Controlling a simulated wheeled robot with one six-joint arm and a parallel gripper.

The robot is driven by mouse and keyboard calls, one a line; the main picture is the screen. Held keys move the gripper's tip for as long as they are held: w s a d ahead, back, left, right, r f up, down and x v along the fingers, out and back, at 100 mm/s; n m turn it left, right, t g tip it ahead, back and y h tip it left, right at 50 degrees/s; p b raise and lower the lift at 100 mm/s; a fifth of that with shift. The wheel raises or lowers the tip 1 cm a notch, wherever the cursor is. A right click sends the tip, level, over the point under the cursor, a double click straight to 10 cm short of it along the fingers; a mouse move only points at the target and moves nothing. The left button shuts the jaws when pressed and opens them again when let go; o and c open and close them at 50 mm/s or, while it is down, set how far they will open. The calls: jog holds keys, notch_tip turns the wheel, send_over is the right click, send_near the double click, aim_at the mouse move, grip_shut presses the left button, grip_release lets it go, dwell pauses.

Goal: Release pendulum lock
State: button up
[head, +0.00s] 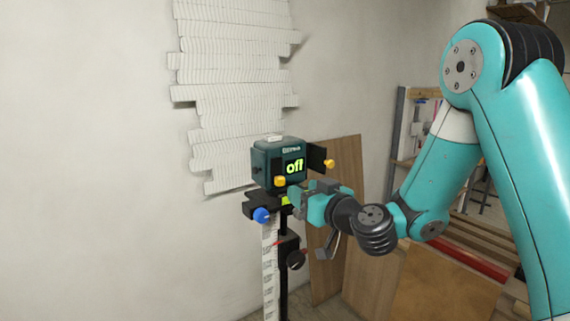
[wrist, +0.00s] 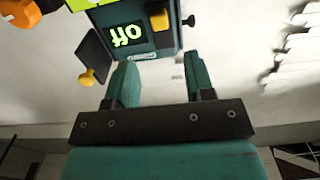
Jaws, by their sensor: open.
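A dark teal box (head: 264,162) with a lit green display reading "off" (head: 294,166) sits on top of a black stand. In the wrist view the box (wrist: 150,48) appears upside down, just beyond my fingers. A yellow knob (head: 280,181) is low on its front, and another yellow knob (head: 329,163) is on a dark flap at its right. A blue knob (head: 261,215) is below the box. My gripper (head: 298,196) is just below and in front of the box. In the wrist view its fingers (wrist: 160,80) are apart with nothing between them. I cannot tell which part is the pendulum lock.
A white scale strip (head: 269,270) hangs along the stand, with a dark clamp knob (head: 296,259) lower down. A pale relief (head: 236,90) covers the wall behind. Wooden boards (head: 338,240) lean at the right. The wall side at left is clear.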

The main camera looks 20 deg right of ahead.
aim_at(282, 179)
jog(key=p+x, duration=0.5)
jog(key=p, duration=0.1)
jog(key=shift+w+a+r, duration=0.15)
jog(key=shift+w+r, duration=0.2)
jog(key=shift+w+a+f+p, duration=0.1)
jog(key=shift+w+a+p, duration=0.1)
jog(key=shift+w+p, duration=0.65)
jog(key=shift+w+a+f+p, duration=0.15)
jog(key=shift+f+p, duration=0.1)
jog(key=shift+p, duration=0.25)
jog(key=shift+c, duration=0.2)
